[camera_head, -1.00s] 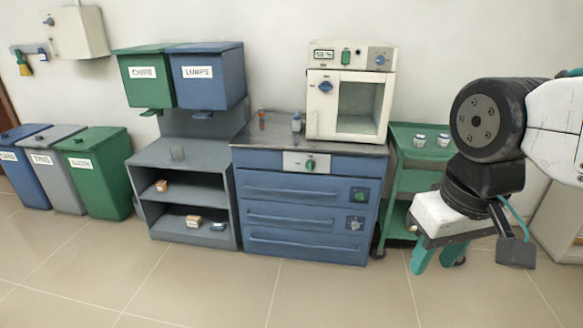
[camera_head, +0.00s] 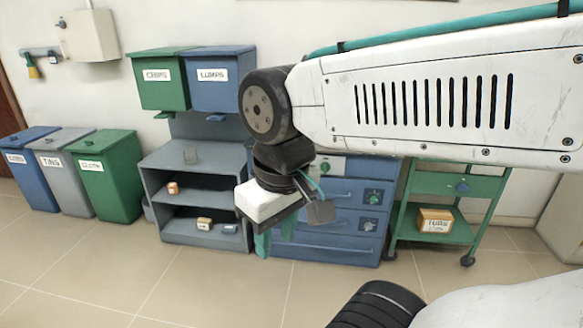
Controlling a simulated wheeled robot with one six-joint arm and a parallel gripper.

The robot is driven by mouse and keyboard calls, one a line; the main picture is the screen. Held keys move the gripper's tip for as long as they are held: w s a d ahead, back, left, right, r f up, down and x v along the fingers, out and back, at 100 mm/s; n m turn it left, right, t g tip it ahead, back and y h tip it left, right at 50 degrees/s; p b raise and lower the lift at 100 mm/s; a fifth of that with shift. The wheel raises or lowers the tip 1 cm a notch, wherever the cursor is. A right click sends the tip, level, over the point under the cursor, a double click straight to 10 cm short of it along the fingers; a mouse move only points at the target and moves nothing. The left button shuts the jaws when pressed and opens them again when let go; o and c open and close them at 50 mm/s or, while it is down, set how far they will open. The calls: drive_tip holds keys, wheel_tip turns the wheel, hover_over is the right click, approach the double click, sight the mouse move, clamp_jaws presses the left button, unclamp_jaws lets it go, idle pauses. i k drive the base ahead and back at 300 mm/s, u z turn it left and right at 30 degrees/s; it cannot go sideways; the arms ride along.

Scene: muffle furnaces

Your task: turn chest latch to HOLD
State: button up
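The blue drawer chest (camera_head: 332,240) stands against the wall in the middle of the view. A green knob (camera_head: 312,166) on its pale top panel shows just below my arm, partly covered. Another green knob (camera_head: 374,198) and a grey knob (camera_head: 371,226) sit on dark plates at its right side. Their markings are too small to read, and I cannot tell which one is the latch. My gripper (camera_head: 276,237) points down in front of the chest's left part and hides some of it. Its teal fingers are apart, with nothing seen between them.
My arm hides the chest's top and the furnace. A green cart (camera_head: 446,185) with a TUBS box (camera_head: 435,219) stands right of the chest. A grey shelf unit (camera_head: 190,180) stands left, under the CHIPS (camera_head: 160,90) and LUMPS (camera_head: 212,92) bins. The floor in front is clear.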

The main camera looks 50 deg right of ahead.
sight(326, 166)
drive_tip(key=u, duration=0.1)
drive_tip(key=i, duration=0.7)
drive_tip(key=z, duration=0.75)
drive_tip(key=i, duration=0.5)
drive_tip(key=z, duration=0.6)
